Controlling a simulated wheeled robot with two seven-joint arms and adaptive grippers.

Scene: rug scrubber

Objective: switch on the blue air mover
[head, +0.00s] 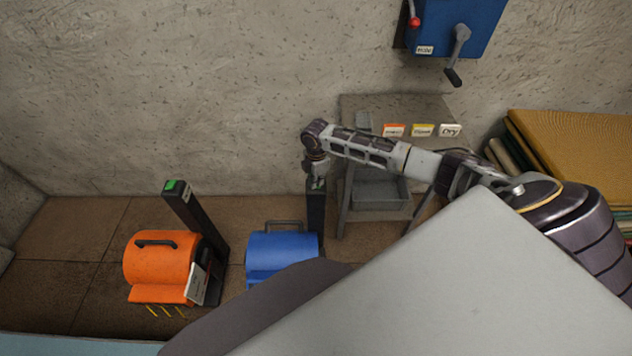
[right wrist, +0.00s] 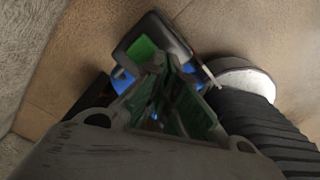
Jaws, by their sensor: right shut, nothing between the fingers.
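The blue air mover (head: 278,252) sits on the brown floor, its front partly hidden by my own body in the head view. A dark post (head: 316,215) stands at its right side, with a small green patch on its top. My right gripper (head: 316,172) is directly over this post top, pointing down, shut and empty. In the right wrist view, my right gripper (right wrist: 165,68) is right beside the green patch (right wrist: 141,48) on the dark post top. Whether the fingertips touch it cannot be told. Blue parts show behind the fingers. My left gripper is not in view.
An orange air mover (head: 160,262) with its own dark post (head: 196,225) and green top stands to the left. A grey cart (head: 380,192) with labelled cards is behind my right arm. A blue wall box (head: 470,25) with levers hangs above. Folded rugs (head: 580,145) lie right.

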